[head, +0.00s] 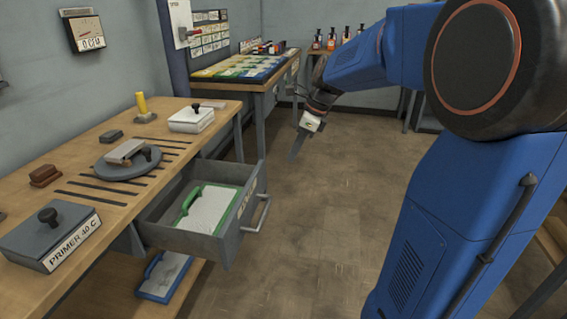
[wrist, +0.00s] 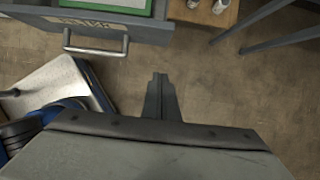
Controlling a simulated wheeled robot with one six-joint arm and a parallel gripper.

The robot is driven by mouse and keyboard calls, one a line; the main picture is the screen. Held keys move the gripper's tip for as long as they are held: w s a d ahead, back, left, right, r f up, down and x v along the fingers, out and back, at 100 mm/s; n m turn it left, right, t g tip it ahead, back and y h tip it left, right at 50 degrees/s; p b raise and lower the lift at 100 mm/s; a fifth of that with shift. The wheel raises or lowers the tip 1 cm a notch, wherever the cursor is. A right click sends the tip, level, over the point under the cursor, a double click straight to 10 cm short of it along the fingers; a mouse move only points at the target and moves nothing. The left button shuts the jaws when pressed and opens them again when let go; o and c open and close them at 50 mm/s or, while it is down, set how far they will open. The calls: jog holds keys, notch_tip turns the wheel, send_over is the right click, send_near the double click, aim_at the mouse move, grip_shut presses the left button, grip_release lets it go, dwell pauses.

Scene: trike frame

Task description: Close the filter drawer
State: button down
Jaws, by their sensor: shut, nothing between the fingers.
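The filter drawer (head: 192,245) is a grey drawer under the wooden workbench, pulled out towards the aisle. A white panel with a green handled frame (head: 205,207) lies in it. The drawer's metal bar handle (head: 260,214) is on its labelled front. In the wrist view the drawer front (wrist: 110,24) and its handle (wrist: 95,46) show at the upper left. My gripper (head: 294,154) is shut and empty, in the air right of and beyond the drawer, apart from the handle. In the wrist view my gripper (wrist: 160,80) points over floor, below and right of the handle.
The workbench (head: 225,97) bears a round plate (head: 115,168), a white lidded box (head: 191,119) and a box marked PRIMER (head: 50,236). A blue-framed item (head: 165,275) lies on the shelf below. A second table (head: 262,85) stands behind. Floor right of the drawer is clear.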

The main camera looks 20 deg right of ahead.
aim_at(210, 163)
jog(key=w+a+f, duration=0.4)
jog(key=a+f, duration=0.2)
jog(key=f, duration=0.2)
jog(key=shift+w+f, duration=0.15)
jog(key=shift+f, duration=0.1)
jog(key=shift+a, duration=0.1)
jog(key=w+a, duration=0.4)
jog(key=a, duration=0.1)
jog(key=w+a, duration=0.4)
jog(key=a, duration=0.2)
jog(key=w+a, duration=0.4)
jog(key=a, duration=0.1)
jog(key=shift+a, duration=0.2)
jog(key=shift+w+a, duration=0.3)
jog(key=shift+a, duration=0.1)
jog(key=shift+w+a+r, duration=0.1)
jog(key=shift+w+r, duration=0.1)
